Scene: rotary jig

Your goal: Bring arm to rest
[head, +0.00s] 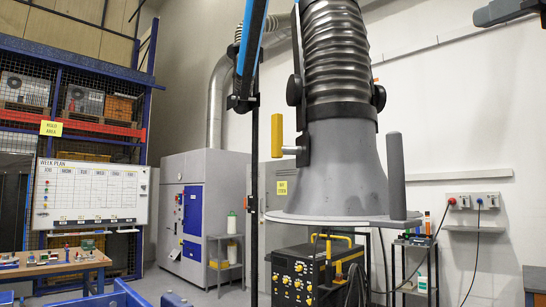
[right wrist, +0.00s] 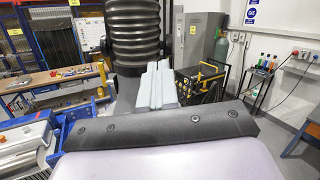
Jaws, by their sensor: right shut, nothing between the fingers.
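A grey extraction hood (head: 335,170) hangs from a ribbed metal hose (head: 336,50) right of centre in the head view. It has a yellow handle (head: 277,135) on its left and a grey upright bar (head: 396,170) on its right. My right gripper (head: 488,14) shows only partly, at the top right corner, apart from the hood and cut off by the frame. In the right wrist view its pale fingers (right wrist: 158,84) are shut with nothing between them. The dark ribbed hose (right wrist: 135,35) stands behind them there. My left gripper is not in view.
A black machine with yellow rails (head: 305,275) stands below the hood. A grey cabinet (head: 180,215) and a whiteboard (head: 90,195) are at the left. A workbench (head: 55,265) is at the lower left. The wall area right of the hood is mostly clear.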

